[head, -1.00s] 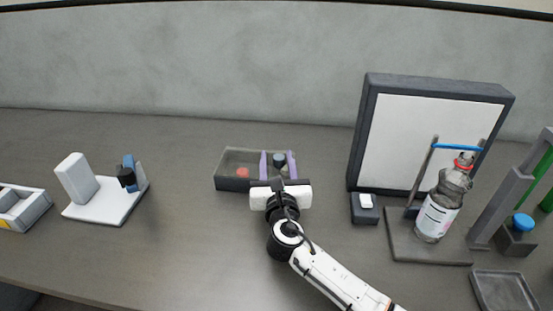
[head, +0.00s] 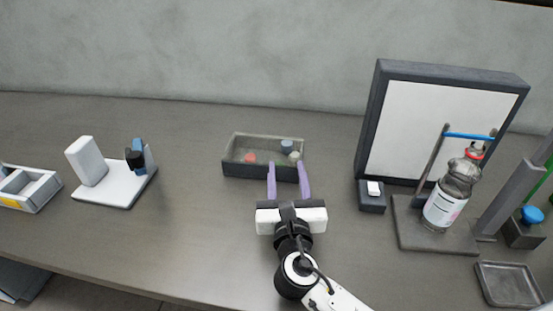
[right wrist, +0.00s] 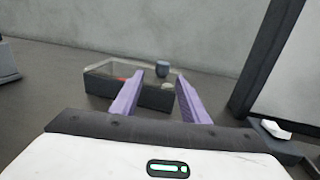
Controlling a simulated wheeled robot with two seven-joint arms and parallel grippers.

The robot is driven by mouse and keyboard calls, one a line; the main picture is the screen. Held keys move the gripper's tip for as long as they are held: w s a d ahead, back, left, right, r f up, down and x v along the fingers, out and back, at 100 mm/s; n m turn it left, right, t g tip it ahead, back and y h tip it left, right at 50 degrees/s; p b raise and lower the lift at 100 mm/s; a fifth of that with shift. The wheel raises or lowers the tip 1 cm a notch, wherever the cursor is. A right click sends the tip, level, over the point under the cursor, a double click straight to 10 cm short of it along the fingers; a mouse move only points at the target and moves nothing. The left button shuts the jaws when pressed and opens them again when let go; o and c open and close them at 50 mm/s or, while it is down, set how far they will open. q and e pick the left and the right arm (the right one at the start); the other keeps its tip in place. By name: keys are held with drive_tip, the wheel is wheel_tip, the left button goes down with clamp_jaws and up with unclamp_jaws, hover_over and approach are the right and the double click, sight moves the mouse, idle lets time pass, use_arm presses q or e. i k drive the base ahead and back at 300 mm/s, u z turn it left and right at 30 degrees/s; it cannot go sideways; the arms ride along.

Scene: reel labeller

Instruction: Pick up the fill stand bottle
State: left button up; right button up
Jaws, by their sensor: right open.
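The fill stand bottle (head: 445,205) is a clear bottle with a white label and a red ring at its neck. It stands on the dark base of the fill stand (head: 420,237), under a blue bar (head: 470,136), at the right in the head view. My right gripper (head: 288,180) is open and empty, with purple fingers pointing at the front of a small dark tray. It is well to the left of the bottle. In the right wrist view the open fingers (right wrist: 158,95) show in front of the tray, and the bottle is out of that view. My left gripper is not in view.
The dark tray (head: 238,170) holds small caps. A framed white panel (head: 415,130) stands behind the bottle, with a small switch box (head: 371,197) at its left foot. A shallow dish (head: 508,284) lies at front right.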

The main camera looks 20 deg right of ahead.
sight(453, 190)
drive_tip(key=k, duration=1.5)
